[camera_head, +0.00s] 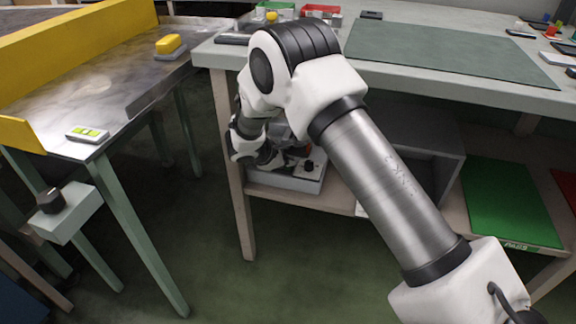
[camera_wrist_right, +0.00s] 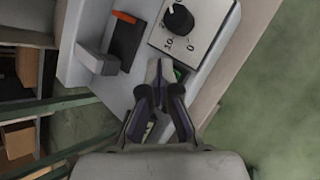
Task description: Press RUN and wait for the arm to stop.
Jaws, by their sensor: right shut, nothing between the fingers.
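My right arm reaches down past the bench edge to a pale control box (camera_head: 308,184) on the lower shelf. My right gripper (camera_wrist_right: 159,72) is shut and empty, its fingertips over the box face in the wrist view. A small green part (camera_wrist_right: 181,73), perhaps the RUN button, shows just right of the fingertips and is partly hidden by them. Whether they touch it I cannot tell. A black dial (camera_wrist_right: 179,19) on a white scale plate and a black switch with an orange end (camera_wrist_right: 124,38) sit farther up. My left gripper is not in view.
At left is a metal pan table (camera_head: 105,88) with a yellow side wall (camera_head: 70,50), a yellow block (camera_head: 168,43) and a small green-lit device (camera_head: 88,133). The bench top (camera_head: 400,82) stands above the shelf. A green board (camera_head: 508,200) lies at right.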

